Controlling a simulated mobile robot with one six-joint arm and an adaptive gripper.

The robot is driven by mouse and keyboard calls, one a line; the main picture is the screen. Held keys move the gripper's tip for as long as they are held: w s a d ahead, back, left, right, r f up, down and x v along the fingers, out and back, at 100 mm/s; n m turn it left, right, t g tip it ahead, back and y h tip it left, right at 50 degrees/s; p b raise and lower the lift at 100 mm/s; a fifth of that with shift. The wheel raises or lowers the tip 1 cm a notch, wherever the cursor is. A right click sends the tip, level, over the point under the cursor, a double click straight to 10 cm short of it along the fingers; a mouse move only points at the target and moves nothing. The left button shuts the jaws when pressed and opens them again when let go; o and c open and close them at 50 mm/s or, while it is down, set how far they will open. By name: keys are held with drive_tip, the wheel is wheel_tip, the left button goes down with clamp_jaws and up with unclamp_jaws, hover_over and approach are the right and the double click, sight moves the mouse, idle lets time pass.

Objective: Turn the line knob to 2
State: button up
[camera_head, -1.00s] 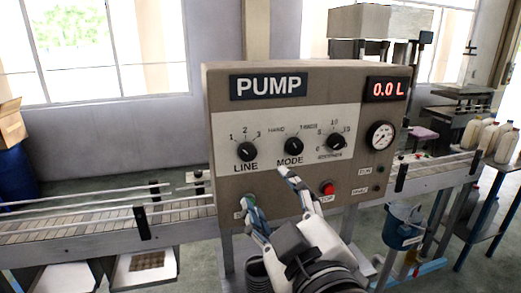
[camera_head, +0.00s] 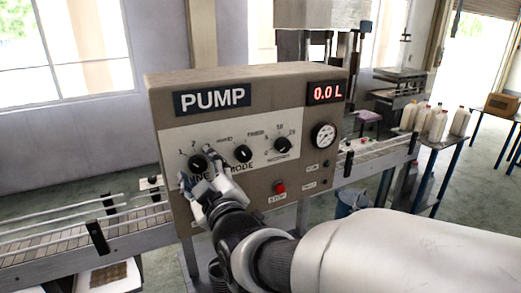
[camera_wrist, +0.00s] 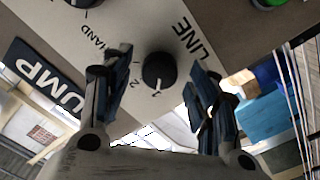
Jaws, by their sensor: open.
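The line knob (camera_head: 198,163) is a round black dial at the left of the pump panel (camera_head: 170,140), with numbers around its upper side. In the wrist view the knob (camera_wrist: 159,71) sits between the fingers, and its pale mark appears to point toward the 1. The 2 shows beside it, toward the left finger. My gripper (camera_head: 201,172) is open at the panel, with one finger on each side of the knob in the wrist view (camera_wrist: 157,70). I cannot tell whether either finger touches it. The fingers partly cover the LINE label and the 3 in the head view.
The mode knob (camera_head: 243,154) is close to the right of my gripper, with another dial (camera_head: 283,145) beyond it. A red stop button (camera_head: 280,188) is below. A conveyor (camera_head: 130,225) runs behind the pump. Bottles (camera_head: 437,124) stand on a table at the right.

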drive_tip(key=shift+w+a, duration=0.2)
drive_tip(key=shift+w, duration=0.2)
drive_tip(key=c, duration=1.1)
drive_tip(key=shift+o, duration=0.2)
drive_tip(key=shift+m+b, duration=0.3)
drive_tip(key=shift+b, duration=0.2)
drive_tip(key=m+b, duration=0.1)
drive_tip(key=b, duration=0.1)
drive_tip(key=m+b, duration=0.2)
drive_tip(key=shift+f+m, duration=0.2)
drive_tip(key=shift+m, duration=0.1)
drive_tip(key=m+b, duration=0.4)
drive_tip(key=shift+r+m+b, duration=0.15)
drive_tip(key=shift+m+b, duration=0.15)
